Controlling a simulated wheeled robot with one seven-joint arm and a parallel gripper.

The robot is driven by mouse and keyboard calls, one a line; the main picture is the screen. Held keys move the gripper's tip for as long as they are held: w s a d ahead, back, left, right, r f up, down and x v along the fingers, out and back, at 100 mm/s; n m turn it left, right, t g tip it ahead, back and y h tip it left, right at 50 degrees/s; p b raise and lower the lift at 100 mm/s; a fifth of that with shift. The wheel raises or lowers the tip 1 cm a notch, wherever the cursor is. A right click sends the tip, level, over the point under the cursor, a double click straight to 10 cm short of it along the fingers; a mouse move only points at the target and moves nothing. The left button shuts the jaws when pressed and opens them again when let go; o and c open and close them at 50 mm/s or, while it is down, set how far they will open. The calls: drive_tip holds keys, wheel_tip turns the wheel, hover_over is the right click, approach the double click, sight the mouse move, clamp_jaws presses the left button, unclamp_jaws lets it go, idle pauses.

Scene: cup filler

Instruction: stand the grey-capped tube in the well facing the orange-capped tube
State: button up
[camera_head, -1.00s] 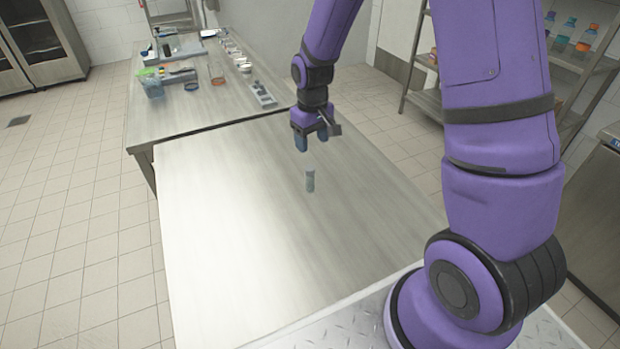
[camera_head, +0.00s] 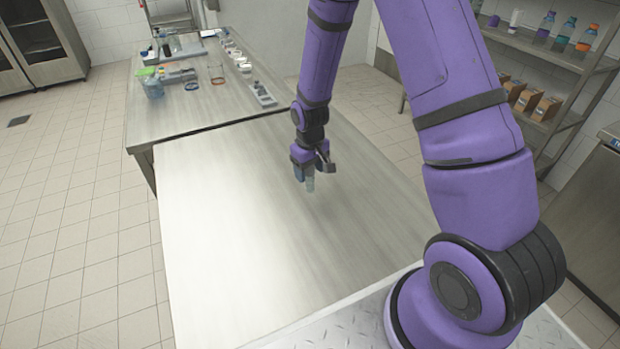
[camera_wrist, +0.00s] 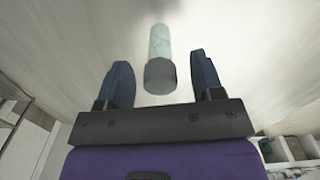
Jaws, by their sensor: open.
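In the wrist view the grey cap (camera_wrist: 160,75) and pale greenish body (camera_wrist: 160,42) lie between the fingers. My gripper (camera_head: 304,174) is open and low around the tube; in the wrist view a gap shows on each side of the cap. A small grey rack (camera_head: 265,98) sits at the right edge of the far table, with something dark at it. Its wells and the orange-capped tube are too small to make out.
The near table (camera_head: 220,230) is otherwise bare. The far table (camera_head: 190,115) holds a clear container (camera_head: 153,87), rings, a row of small items and a grey device. A shelf (camera_head: 560,60) with bottles and boxes stands at the right.

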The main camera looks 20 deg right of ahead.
drive_tip(key=shift+f, duration=0.25)
drive_tip(key=c, duration=1.1)
drive_tip(key=shift+o, duration=0.2)
drive_tip(key=shift+r, duration=0.15)
